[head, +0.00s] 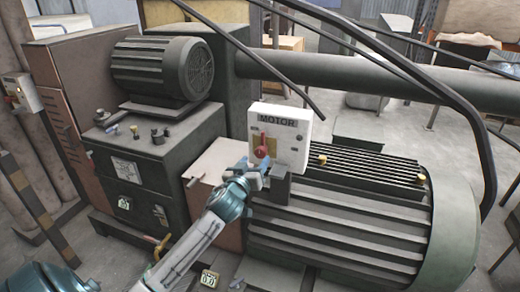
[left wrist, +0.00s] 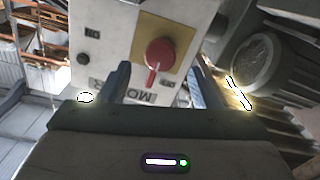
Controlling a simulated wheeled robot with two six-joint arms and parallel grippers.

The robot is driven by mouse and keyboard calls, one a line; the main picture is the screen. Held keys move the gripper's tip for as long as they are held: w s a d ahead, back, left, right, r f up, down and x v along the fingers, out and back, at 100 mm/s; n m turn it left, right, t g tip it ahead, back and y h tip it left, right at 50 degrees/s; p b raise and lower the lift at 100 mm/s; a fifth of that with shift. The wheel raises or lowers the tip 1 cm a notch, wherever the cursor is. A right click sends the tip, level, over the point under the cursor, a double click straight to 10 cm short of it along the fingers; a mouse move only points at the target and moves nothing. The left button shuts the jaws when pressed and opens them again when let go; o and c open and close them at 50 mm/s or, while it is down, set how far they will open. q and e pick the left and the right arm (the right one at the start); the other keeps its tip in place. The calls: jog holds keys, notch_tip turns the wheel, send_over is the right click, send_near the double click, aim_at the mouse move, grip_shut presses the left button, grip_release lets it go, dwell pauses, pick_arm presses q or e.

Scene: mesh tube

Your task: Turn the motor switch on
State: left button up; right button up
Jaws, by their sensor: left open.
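The motor switch is a red rotary knob (head: 261,152) on a yellow plate, on the front of a white box (head: 291,136) labelled MOTOR. The box stands on the large ribbed motor. In the left wrist view the red knob (left wrist: 158,54) shows close up, with its pointer towards the gripper's side of the picture. My left gripper (head: 257,170) is open in front of the box, just below the knob in the head view. In the left wrist view its two fingers (left wrist: 162,84) stand either side of the knob's pointer, with no clear contact. My right gripper is not in view.
The ribbed motor (head: 350,222) fills the right side under a thick pipe (head: 380,78) and dark curved bars. A smaller motor (head: 160,68) sits on a dark cabinet (head: 160,150) to the left. Another small switch box (head: 20,94) is at far left.

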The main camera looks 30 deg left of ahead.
aim_at(259, 154)
pick_arm(q)
jog(key=p+x, duration=0.1)
jog(key=x, duration=0.4)
jog(key=shift+w, duration=0.4)
jog(key=c, duration=1)
